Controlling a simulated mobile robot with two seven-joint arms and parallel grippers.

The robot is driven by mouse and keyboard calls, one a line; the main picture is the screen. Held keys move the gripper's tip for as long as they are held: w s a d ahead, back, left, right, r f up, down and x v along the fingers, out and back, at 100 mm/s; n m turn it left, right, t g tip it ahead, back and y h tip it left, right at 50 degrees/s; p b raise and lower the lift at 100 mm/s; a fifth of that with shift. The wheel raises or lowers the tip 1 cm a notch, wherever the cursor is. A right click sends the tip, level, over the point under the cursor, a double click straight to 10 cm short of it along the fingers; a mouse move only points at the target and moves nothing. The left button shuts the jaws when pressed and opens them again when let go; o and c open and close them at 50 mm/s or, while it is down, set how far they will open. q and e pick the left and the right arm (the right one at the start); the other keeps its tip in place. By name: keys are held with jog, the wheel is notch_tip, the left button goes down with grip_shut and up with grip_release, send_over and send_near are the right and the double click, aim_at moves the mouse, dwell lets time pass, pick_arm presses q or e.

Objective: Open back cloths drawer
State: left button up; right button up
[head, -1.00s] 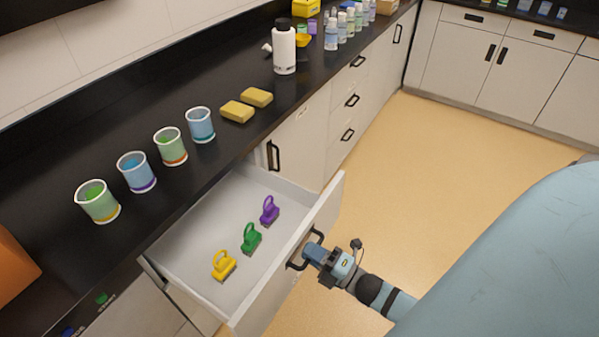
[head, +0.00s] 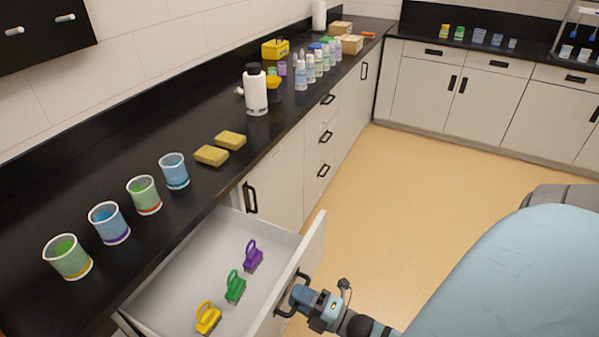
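An open white drawer (head: 312,250) stands pulled out from under the left counter in the head view. It holds a yellow brush-like item (head: 208,318), a green one (head: 235,287) and a purple one (head: 253,256); no cloths show in it. My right gripper (head: 297,297) is at this drawer's black handle (head: 282,300), touching or very close to it; whether its fingers are closed on the bar is not clear. Closed drawers with black handles show along the back counter, such as the left one (head: 420,50) and the middle one (head: 487,60). None visibly reads as cloths. My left gripper is not in view.
The left counter (head: 215,112) carries several beakers, two yellow sponges (head: 230,140), a white bottle (head: 256,95) and several small bottles. Closed drawers stand beyond the open one, under that counter. The tan floor (head: 400,185) between the counters is clear.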

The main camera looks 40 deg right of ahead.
jog(key=b+v, duration=0.1)
jog(key=v, duration=1.3)
jog(key=shift+r, duration=0.1)
jog(key=shift+w, duration=0.1)
